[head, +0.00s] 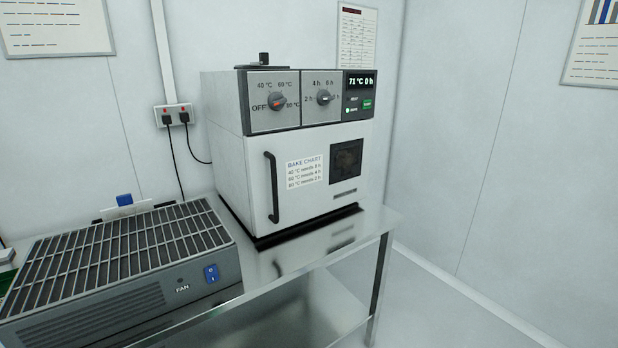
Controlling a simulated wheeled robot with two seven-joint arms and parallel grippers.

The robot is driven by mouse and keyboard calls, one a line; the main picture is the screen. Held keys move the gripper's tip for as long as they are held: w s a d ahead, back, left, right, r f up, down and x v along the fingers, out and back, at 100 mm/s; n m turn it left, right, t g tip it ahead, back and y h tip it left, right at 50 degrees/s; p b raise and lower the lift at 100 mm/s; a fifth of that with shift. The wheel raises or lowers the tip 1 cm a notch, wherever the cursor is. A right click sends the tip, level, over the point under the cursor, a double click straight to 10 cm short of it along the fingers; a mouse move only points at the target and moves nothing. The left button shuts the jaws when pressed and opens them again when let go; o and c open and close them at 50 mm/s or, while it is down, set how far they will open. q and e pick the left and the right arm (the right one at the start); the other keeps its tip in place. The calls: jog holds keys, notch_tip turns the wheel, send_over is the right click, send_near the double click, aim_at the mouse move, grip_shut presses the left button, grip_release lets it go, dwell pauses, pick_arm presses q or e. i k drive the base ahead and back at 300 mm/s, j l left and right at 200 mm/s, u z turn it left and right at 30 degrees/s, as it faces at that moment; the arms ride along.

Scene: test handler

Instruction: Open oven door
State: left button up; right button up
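The oven (226,150) is a white box standing on a metal table. Its front door (310,205) is shut and has a small dark window (346,160) at its right. A black vertical bar handle (273,188) is on the door's left side. Above the door are two knobs, the left temperature knob (277,101) and the right time knob (323,97), and a display (361,83) reading 71 °C 0 h. A bake chart label is on the door. Neither of my grippers is in view.
The steel table (345,240) has bare surface in front of the oven. A grey fan unit (110,262) with a grille top and a blue switch sits left of the oven. A wall socket (174,115) with two plugs is behind. Floor to the right is clear.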

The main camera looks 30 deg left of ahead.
aim_at(296, 176)
jog(key=u, duration=0.9)
jog(key=i+l, duration=0.25)
jog(key=l, duration=0.25)
